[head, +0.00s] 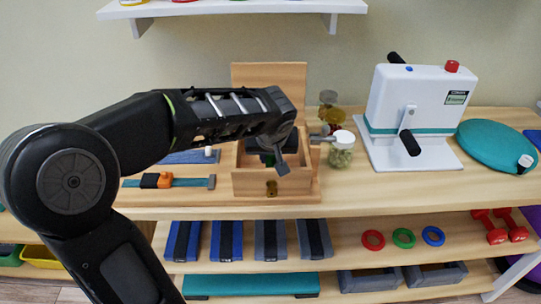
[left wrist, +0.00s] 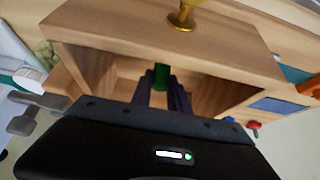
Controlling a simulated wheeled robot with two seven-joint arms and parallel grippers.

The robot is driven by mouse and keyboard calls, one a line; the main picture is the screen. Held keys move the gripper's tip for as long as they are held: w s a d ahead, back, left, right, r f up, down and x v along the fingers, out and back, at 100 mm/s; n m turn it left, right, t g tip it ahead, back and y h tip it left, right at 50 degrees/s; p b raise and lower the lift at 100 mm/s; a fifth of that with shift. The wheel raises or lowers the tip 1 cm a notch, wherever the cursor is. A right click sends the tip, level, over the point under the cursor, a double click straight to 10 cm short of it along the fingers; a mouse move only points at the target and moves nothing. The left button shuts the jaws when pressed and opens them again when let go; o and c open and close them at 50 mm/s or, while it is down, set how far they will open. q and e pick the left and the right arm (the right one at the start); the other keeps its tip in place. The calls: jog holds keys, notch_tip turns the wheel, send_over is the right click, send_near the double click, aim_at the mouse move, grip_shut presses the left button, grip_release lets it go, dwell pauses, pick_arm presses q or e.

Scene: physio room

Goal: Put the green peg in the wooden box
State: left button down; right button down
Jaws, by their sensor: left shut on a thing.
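The wooden box (head: 246,186) stands on the top shelf with its lid (head: 285,76) raised behind it. A brass knob (left wrist: 183,17) is on its front wall. My left gripper (head: 268,158) points down over the box opening, mostly hidden behind my own wrist in the head view. In the left wrist view, the gripper's fingers (left wrist: 161,92) are shut on the green peg (left wrist: 161,76), which shows between the fingertips at the box opening. I cannot tell whether the peg touches the box floor. My right gripper is in neither view.
A lidded glass jar (head: 341,157) stands close to the box's right. A white machine with black handles (head: 415,105) is further right, beside a teal cushion (head: 497,144). A strap with an orange buckle (head: 157,181) lies left of the box. The lower shelf holds coloured rings (head: 403,238).

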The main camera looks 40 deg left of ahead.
pick_arm(q)
jog(key=shift+f, duration=0.1)
jog(key=shift+f+b, duration=0.15)
jog(key=shift+b, duration=0.15)
jog(key=c, duration=1.3)
grip_release()
jog(key=shift+r, duration=0.25)
jog(key=shift+r+p, duration=0.15)
jog(key=shift+p, duration=0.25)
jog(key=v, duration=1.1)
jog(key=shift+s+d+r, duration=0.15)
jog(key=shift+s+r, duration=0.05)
jog(key=shift+r, duration=0.15)
